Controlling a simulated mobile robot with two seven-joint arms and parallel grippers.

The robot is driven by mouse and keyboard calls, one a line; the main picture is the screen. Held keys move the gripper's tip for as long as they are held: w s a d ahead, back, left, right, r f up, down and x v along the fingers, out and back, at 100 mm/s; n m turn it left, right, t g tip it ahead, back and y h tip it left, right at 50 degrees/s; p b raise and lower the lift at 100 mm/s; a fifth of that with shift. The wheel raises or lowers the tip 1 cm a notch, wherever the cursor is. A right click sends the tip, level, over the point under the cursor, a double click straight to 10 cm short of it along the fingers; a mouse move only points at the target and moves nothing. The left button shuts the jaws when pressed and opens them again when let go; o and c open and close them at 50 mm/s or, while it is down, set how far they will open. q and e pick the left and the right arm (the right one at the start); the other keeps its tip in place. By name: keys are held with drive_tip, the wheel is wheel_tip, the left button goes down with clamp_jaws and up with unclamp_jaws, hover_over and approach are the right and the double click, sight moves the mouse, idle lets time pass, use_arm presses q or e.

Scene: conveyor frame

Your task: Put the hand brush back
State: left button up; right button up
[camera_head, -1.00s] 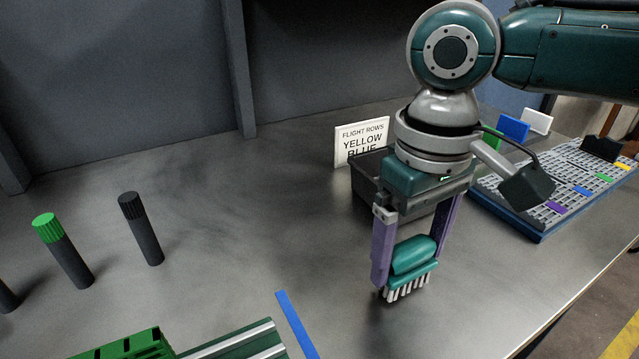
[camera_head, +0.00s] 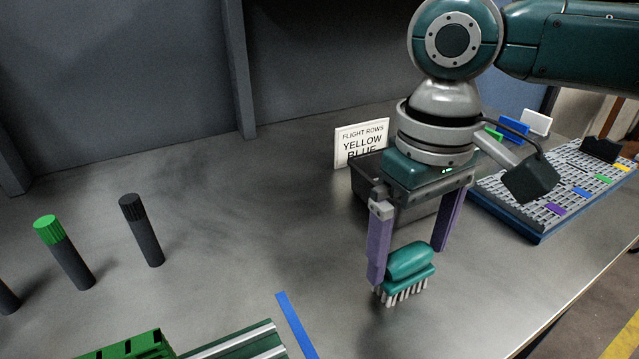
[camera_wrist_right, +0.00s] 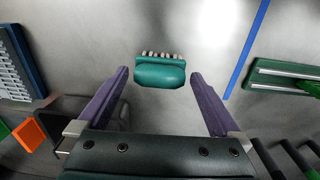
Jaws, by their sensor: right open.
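The hand brush (camera_head: 408,268) has a teal handle and white bristles. It rests bristles down on the grey table, in front of the dark bin. My right gripper (camera_head: 410,262) is open, its purple fingers wide apart around and above the brush. In the right wrist view the brush (camera_wrist_right: 159,72) lies just beyond the fingertips, centred between the fingers and apart from both. My left gripper is not in view.
A dark bin (camera_head: 368,196) and a "FLIGHT ROWS" sign (camera_head: 361,140) stand behind my gripper. A grey slotted board (camera_head: 560,185) is at right. A blue strip (camera_head: 297,325) and green rail (camera_head: 240,345) lie in front. Dark posts (camera_head: 142,232) stand at left.

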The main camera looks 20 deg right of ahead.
sight(407, 253)
wheel_tip(407, 253, up, 10)
drive_tip(key=p, duration=0.2)
drive_tip(key=s+a+f+n+t+y, duration=0.1)
drive_tip(key=s+a+f, duration=0.1)
drive_tip(key=s+a, duration=0.1)
drive_tip(key=s+a+f+t+y, duration=0.1)
drive_tip(key=s+a+f, duration=0.2)
drive_tip(key=s, duration=0.1)
drive_tip(key=s+a+f+n+t, duration=0.1)
drive_tip(key=s+a+f, duration=0.2)
drive_tip(key=shift+s+a+n+y, duration=0.25)
drive_tip(key=shift+a+n+y, duration=0.05)
drive_tip(key=shift+a+y, duration=0.1)
drive_tip(key=s+d+m+h, duration=0.1)
drive_tip(key=s+d+h, duration=0.1)
drive_tip(key=s+d, duration=0.3)
drive_tip(key=shift+s+d+f+t, duration=0.2)
drive_tip(key=shift+d+f+t, duration=0.15)
drive_tip(key=shift+d, duration=0.55)
